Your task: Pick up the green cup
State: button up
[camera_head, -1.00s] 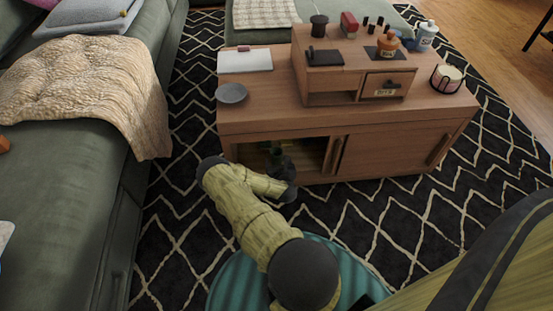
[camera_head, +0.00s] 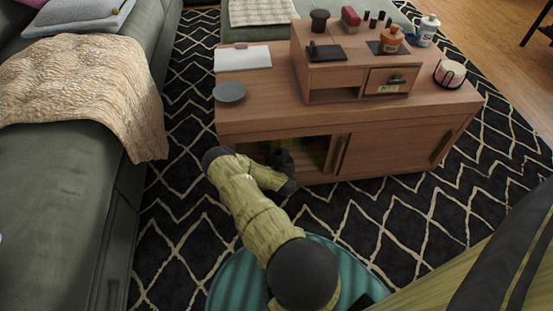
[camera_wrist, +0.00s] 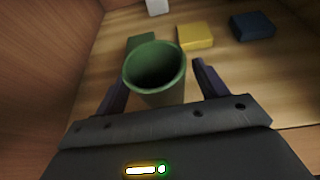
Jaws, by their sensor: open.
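The green cup (camera_wrist: 157,75) stands upright in the wrist view, its open mouth facing the camera. It is inside the wooden cabinet's open compartment. My gripper (camera_wrist: 157,82) is open, with one dark finger on each side of the cup. I cannot tell whether either finger touches it. In the head view, my gripper (camera_head: 284,161) reaches into the open left compartment of the cabinet (camera_head: 400,119). My arm and the cabinet top hide the cup there.
Behind the cup lie a green block (camera_wrist: 141,41), a yellow block (camera_wrist: 195,36) and a dark blue block (camera_wrist: 252,26). A white object (camera_wrist: 157,6) is farther back. A wooden wall (camera_wrist: 45,60) stands close on the left. A sliding door (camera_head: 390,156) covers the compartment's right side.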

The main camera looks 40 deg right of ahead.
jog(key=c, duration=1.1)
jog(key=shift+o, duration=0.2)
